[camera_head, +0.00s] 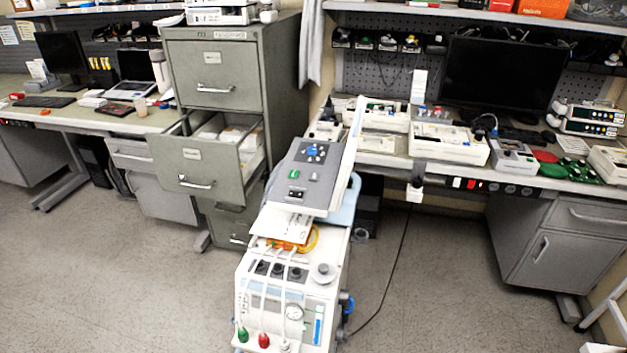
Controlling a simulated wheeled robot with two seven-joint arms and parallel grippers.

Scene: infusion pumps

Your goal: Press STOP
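No STOP label can be read at this size. A wheeled white medical machine (262,300) stands in front of me. Its tilted grey panel (318,198) carries a blue round keypad (316,152), a green button (294,175) and a dark switch (296,192). A stack of pump-like units with small displays (590,120) sits on the right bench. Another white unit (220,14) lies on top of the filing cabinet. Neither of my grippers shows in the view.
A grey filing cabinet (210,75) with an open drawer (200,165) stands left of the machine. The right bench (400,160) holds several devices and a dark monitor (503,75). A left desk (75,118) holds computers.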

